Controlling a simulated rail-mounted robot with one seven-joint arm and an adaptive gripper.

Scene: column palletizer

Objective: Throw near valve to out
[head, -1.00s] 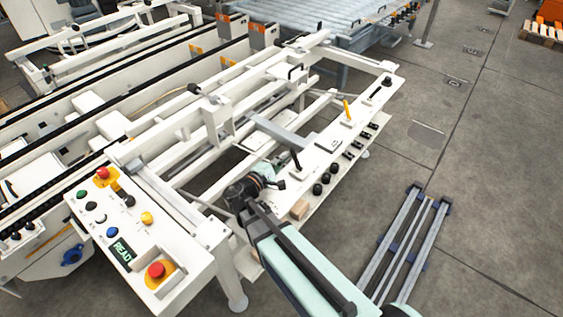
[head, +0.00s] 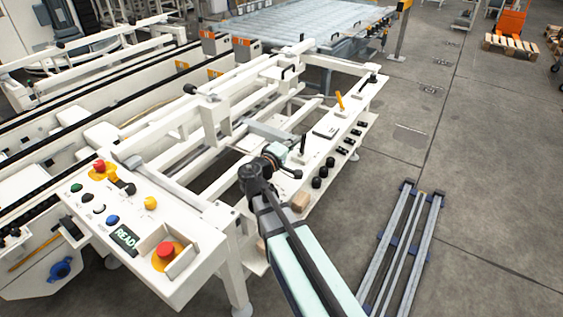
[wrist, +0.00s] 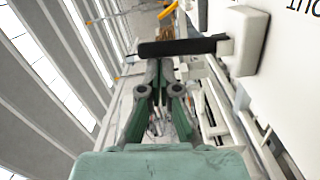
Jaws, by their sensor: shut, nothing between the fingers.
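The near valve is a black lever (head: 303,146) on the white side panel, standing nearly upright in the head view. In the wrist view its black handle (wrist: 180,47) runs across the picture from a white base (wrist: 245,40). My gripper (head: 293,173) is just on the near side of the lever in the head view. In the wrist view my gripper (wrist: 166,66) is shut and empty, its fingertips right at the handle. I cannot tell whether they touch it. Black lettering (wrist: 300,5) on the panel is cut off by the picture edge.
A yellow lever (head: 340,101) and a far black lever (head: 371,79) stand farther along the panel. Black knobs (head: 317,182) line its outer edge. A control box (head: 150,230) with red buttons stands at lower left. Floor rails (head: 400,250) lie at right; open floor is beyond.

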